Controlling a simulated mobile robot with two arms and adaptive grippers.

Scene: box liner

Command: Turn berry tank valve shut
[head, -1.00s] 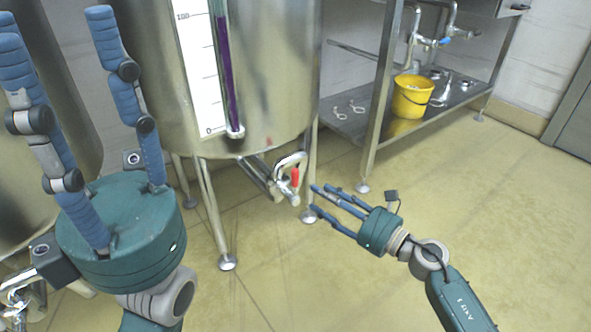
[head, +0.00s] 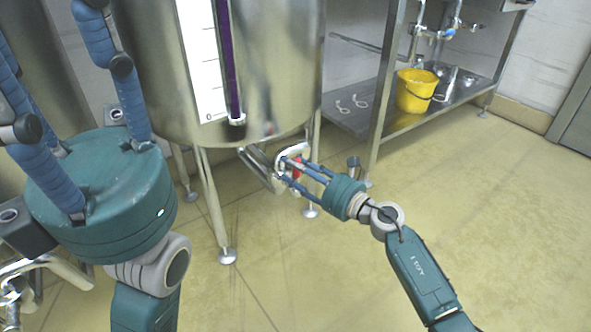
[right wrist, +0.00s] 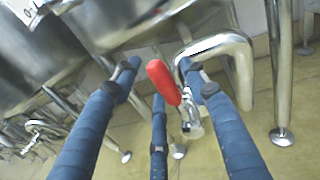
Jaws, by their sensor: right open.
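The steel tank (head: 270,70) has a measuring scale and a purple level tube on its front. At its bottom outlet is a valve with a red handle (head: 297,172), partly covered by my fingers in the head view. In the right wrist view the red handle (right wrist: 164,82) stands tilted between my blue fingers, beside the curved steel outlet pipe (right wrist: 235,48). My right gripper (head: 285,168) is open, its fingers spread around the valve; I cannot tell if they touch it. My left gripper (head: 45,65) is open and empty at the left.
The tank's steel legs (head: 213,205) stand close to the valve. A second tank (head: 50,45) is behind my left gripper. A steel rack (head: 372,120) with a yellow bucket (head: 415,92) stands at the back right. The floor at right is clear.

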